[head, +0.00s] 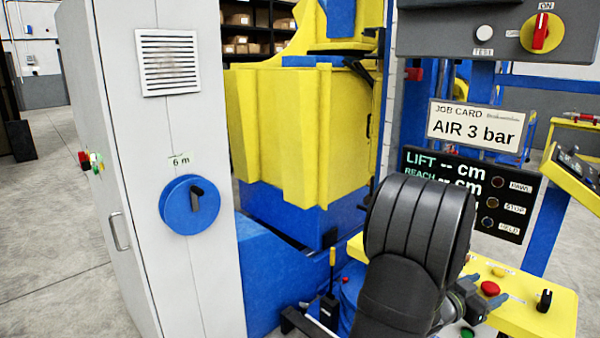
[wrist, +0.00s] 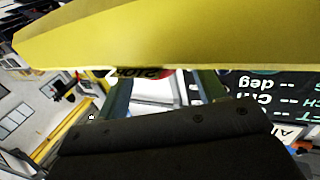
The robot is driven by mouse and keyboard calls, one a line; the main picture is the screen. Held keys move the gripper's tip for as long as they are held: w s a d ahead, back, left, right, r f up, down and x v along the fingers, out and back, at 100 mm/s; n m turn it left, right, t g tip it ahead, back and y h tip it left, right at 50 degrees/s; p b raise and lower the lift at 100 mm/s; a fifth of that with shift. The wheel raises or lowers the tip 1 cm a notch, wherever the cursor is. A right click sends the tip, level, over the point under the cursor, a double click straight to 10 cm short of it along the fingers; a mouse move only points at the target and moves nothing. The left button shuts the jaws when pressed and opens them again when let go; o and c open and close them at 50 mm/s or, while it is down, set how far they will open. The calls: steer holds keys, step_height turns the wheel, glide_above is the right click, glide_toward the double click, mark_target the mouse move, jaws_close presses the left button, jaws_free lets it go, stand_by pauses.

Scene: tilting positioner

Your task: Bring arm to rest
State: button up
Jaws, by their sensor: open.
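My arm's dark, rounded links (head: 415,225) fill the lower right middle of the head view. My gripper (head: 478,303) shows partly behind them, low over the yellow console (head: 540,312), near a red button (head: 490,288). It is open, and I see nothing held in it. Whether it touches the console is hard to tell. In the wrist view, which looks upside down, a dark plate with screws fills the bottom. A yellow surface (wrist: 170,35) spans the top, close to the camera.
A grey cabinet (head: 120,200) with a blue hand wheel (head: 189,204) stands left. A yellow and blue machine (head: 290,130) is behind. A job card (head: 475,128) reads AIR 3 bar, above a black display (head: 440,170). A control box (head: 490,30) hangs above. Open floor lies far left.

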steer(key=v, duration=1.7)
steer(key=x, duration=1.7)
steer(key=shift+d+f, duration=0.15)
steer(key=shift+d, duration=0.05)
steer(key=w+v, duration=0.1)
steer(key=v, duration=1.6)
steer(key=w+d+r+t, duration=0.1)
steer(key=w+r+t, duration=0.2)
steer(key=w+r, duration=0.5)
steer(key=w+y, duration=0.1)
steer(key=w, duration=0.4)
steer(key=w+a+n+t, duration=0.1)
steer(key=w, duration=0.5)
steer(key=w+n+y, duration=0.1)
steer(key=w, duration=0.5)
steer(key=shift+a+t+y, duration=0.25)
steer(key=shift+t+y, duration=0.05)
steer(key=shift+t, duration=0.1)
steer(key=w+a+n+t+y, duration=0.1)
steer(key=w+a, duration=0.4)
steer(key=w, duration=0.7)
steer(key=shift+n+t+y, duration=0.3)
steer(key=shift+n+y, duration=0.6)
steer(key=shift+y, duration=0.1)
steer(key=shift+w+f, duration=0.1)
steer(key=shift+f, duration=0.05)
